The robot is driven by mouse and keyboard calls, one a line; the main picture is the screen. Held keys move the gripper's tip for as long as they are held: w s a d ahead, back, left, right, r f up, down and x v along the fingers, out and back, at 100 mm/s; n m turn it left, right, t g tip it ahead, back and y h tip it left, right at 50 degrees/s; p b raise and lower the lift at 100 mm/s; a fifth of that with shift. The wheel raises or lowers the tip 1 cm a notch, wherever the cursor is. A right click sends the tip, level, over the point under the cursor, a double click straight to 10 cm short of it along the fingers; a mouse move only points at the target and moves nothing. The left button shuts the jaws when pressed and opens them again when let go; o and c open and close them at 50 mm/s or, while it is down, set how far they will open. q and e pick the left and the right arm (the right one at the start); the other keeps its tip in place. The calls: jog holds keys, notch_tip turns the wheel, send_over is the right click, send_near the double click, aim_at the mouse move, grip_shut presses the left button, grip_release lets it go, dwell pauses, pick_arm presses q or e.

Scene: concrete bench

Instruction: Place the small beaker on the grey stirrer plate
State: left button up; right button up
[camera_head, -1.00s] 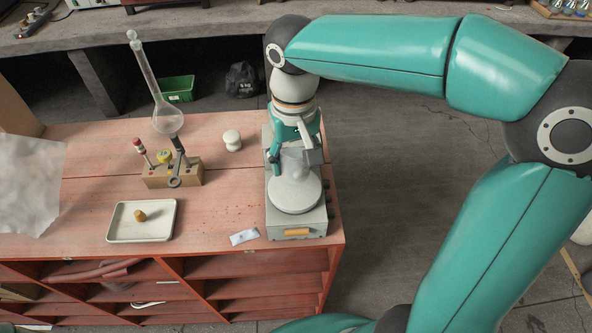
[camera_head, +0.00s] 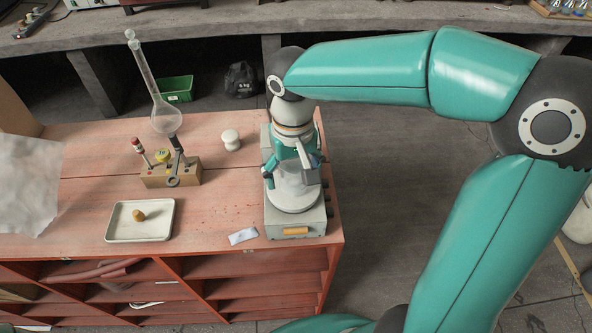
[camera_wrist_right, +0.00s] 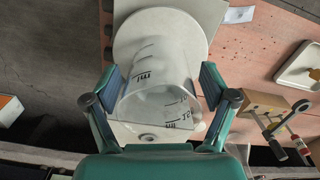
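The small beaker (camera_head: 297,185) is clear with dark markings. It stands on the round pale top of the grey stirrer plate (camera_head: 296,230), at the right end of the red bench. My right gripper (camera_head: 293,170) reaches down over it from above, its fingers spread on either side. In the right wrist view the beaker (camera_wrist_right: 160,85) lies between the two fingers (camera_wrist_right: 160,78), with narrow gaps at its sides, so the gripper looks open. The plate's round top (camera_wrist_right: 150,22) shows beyond the beaker. My left gripper is in neither view.
Left of the stirrer are a white knobbed object (camera_head: 231,139), a wooden block (camera_head: 170,175) with tools, and a tall flask (camera_head: 166,117). A white tray (camera_head: 140,232) holds a cork. A paper slip (camera_head: 243,236) lies near the front edge.

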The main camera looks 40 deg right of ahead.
jog(key=shift+r, duration=0.15)
notch_tip(320, 180, up, 12)
jog(key=shift+p, duration=0.4)
dwell(0.7)
